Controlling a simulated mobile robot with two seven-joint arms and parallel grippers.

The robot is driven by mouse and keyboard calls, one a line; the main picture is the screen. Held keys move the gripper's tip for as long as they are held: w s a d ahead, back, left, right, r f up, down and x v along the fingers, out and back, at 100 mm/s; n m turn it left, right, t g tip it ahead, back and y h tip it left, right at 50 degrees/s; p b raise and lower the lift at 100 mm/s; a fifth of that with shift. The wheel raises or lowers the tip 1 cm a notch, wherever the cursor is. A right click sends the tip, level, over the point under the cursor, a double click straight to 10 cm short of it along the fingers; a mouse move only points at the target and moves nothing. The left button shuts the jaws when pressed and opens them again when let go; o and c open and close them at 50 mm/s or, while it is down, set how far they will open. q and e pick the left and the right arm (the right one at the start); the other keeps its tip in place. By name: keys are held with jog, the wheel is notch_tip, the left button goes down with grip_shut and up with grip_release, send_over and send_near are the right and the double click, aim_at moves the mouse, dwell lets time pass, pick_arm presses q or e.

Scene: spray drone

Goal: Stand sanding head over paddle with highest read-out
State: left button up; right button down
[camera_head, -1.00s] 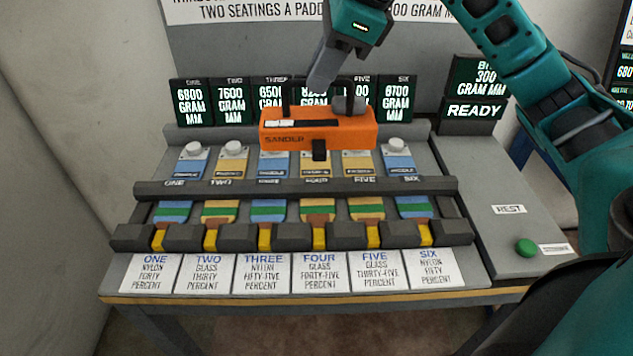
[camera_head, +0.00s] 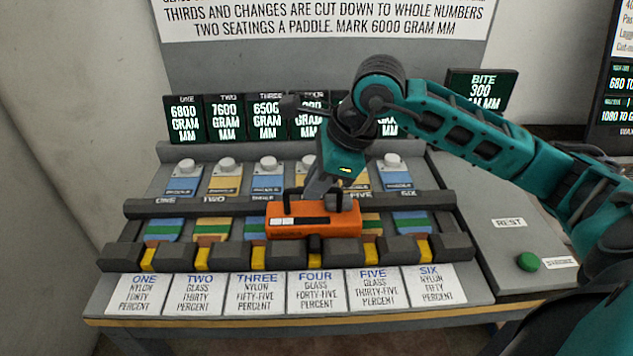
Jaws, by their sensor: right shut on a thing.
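The orange sanding head (camera_head: 313,220) is upright at the front of the rack, in front of paddle FOUR's coloured end, overlapping the neighbouring ends of THREE and FIVE. My right gripper (camera_head: 322,190) is shut on its dark handle from above. I cannot tell if the head touches the rack. The read-outs show ONE (camera_head: 184,120) at 6800, TWO (camera_head: 226,118) at 7600 and THREE (camera_head: 267,117) at 6500. Read-out FOUR (camera_head: 309,115) is partly covered by my arm, and FIVE and SIX are mostly hidden. My left gripper is not in view.
A dark crossbar (camera_head: 230,205) runs over the paddles, with black blocks (camera_head: 205,257) in front. White cards (camera_head: 256,293) name each paddle. To the right lies a grey bench area with a REST label (camera_head: 509,223) and green button (camera_head: 527,262). A BITE 300 screen (camera_head: 481,88) stands behind.

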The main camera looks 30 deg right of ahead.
jog(key=shift+f, duration=0.1)
jog(key=c, duration=1.6)
grip_release()
jog(key=shift+f, duration=0.1)
jog(key=o, duration=0.4)
jog(key=shift+o, duration=0.2)
